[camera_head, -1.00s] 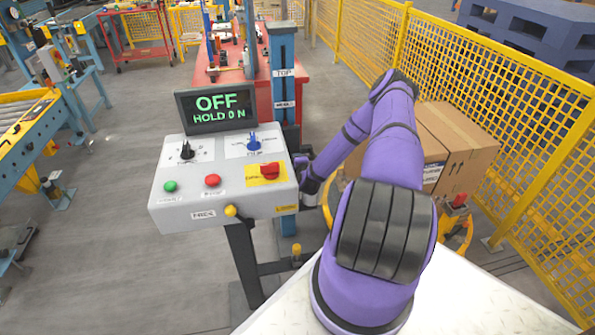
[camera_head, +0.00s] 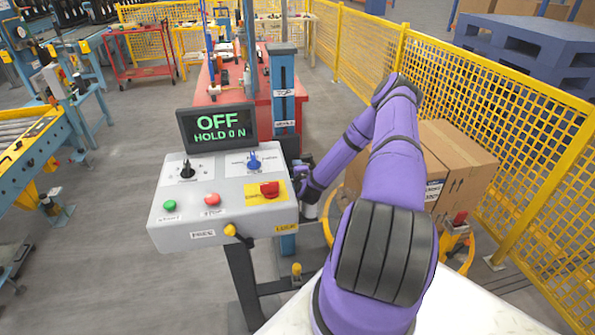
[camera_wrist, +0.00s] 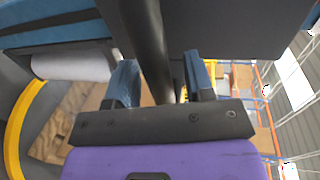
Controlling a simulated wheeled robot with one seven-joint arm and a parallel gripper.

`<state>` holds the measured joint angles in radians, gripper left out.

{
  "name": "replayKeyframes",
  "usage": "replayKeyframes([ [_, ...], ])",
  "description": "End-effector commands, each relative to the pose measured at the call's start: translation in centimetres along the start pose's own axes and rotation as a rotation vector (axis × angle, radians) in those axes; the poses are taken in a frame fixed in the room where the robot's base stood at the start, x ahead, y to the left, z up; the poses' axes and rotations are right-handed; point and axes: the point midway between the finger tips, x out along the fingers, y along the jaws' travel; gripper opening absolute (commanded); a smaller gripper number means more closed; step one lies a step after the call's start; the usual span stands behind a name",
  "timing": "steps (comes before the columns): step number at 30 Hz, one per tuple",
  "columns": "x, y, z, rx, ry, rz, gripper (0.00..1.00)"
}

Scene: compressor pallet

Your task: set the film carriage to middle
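The blue mast (camera_head: 284,75) of the wrapper stands behind the control panel, with white height labels on its face; the upper one seems to read TOP. A pale roll, likely the film roll on the carriage (camera_head: 311,209), shows partly under my wrist. In the wrist view, a whitish roll (camera_wrist: 72,66) lies left of the fingers under a blue part. My gripper (camera_wrist: 162,82) has two blue fingers standing apart. A dark bar (camera_wrist: 148,40) passes between them in the picture; I cannot tell whether they touch it. In the head view, my gripper's fingers are hidden beside the panel.
The grey control panel (camera_head: 225,232) has knobs, buttons and a screen (camera_head: 217,127) reading "OFF HOLD 0 N". A yellow mesh fence (camera_head: 480,105) runs along the right.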

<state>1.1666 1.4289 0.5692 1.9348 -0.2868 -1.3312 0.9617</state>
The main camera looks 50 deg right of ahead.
Motion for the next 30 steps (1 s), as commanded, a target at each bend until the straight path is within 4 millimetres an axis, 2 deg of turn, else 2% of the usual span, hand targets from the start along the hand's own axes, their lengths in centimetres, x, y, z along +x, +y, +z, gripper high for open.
replayKeyframes([
  [5, -0.7, 0.0, 0.0, 0.000, -0.001, 0.001, 0.48],
  [8, -1.9, 0.1, 0.0, 0.001, -0.001, 0.002, 0.48],
  [15, -6.5, 0.1, 0.0, 0.001, -0.001, 0.003, 0.48],
  [21, -9.4, 0.0, 0.0, 0.000, -0.001, 0.001, 0.48],
  [30, -10.8, 0.0, 0.0, -0.001, 0.000, 0.000, 0.48],
])
